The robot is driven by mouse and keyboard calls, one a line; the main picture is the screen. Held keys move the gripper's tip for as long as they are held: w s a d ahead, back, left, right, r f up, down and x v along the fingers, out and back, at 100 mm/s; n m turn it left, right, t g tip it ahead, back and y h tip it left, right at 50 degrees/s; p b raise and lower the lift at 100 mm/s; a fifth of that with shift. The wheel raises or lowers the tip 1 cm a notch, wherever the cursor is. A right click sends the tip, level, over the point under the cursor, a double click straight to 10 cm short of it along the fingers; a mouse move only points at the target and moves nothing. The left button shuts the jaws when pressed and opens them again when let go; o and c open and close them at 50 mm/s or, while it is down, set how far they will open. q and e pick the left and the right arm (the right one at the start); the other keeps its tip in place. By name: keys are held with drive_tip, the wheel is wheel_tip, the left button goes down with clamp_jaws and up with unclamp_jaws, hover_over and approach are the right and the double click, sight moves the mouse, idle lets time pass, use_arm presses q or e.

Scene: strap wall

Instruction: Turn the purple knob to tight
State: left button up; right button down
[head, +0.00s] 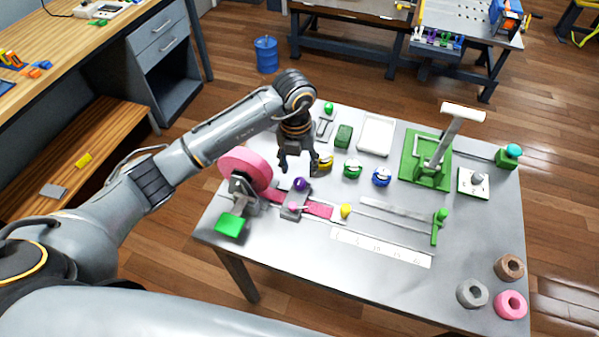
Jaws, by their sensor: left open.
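The purple knob (300,184) sits on a small grey block on the table, over a pink strap (318,210) that runs from a pink reel (246,168) at the left. My left gripper (298,167) points down just behind the knob in the picture, with its fingers spread and nothing seen between them. It looks apart from the knob, but its exact height above the table is hard to tell. Any mark for tight on the knob is too small to read. My right gripper is not in view.
A yellow knob (325,162), a green knob (352,168) and a blue knob (381,177) stand right of the gripper. A green stand with a tall lever (440,150) is farther right. Several rings lie at the right front corner. The front middle of the table (345,285) is clear.

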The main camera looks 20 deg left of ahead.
sight(300, 180)
use_arm(q)
drive_tip(key=shift+d+f+p, duration=0.15)
drive_tip(key=shift+f+p, duration=0.25)
drive_tip(key=shift+f, duration=2.15)
clamp_jaws()
drive_tip(key=shift+m+b, duration=0.6)
drive_tip(key=shift+b, duration=0.15)
drive_tip(key=m+b, duration=1.4)
drive_tip(key=b, duration=0.1)
drive_tip(key=shift+d+f+b, duration=0.1)
drive_tip(key=shift+b, duration=0.2)
drive_tip(key=shift+m+b, duration=1.2)
drive_tip(key=shift+m, duration=0.2)
drive_tip(key=shift+r, duration=0.25)
unclamp_jaws()
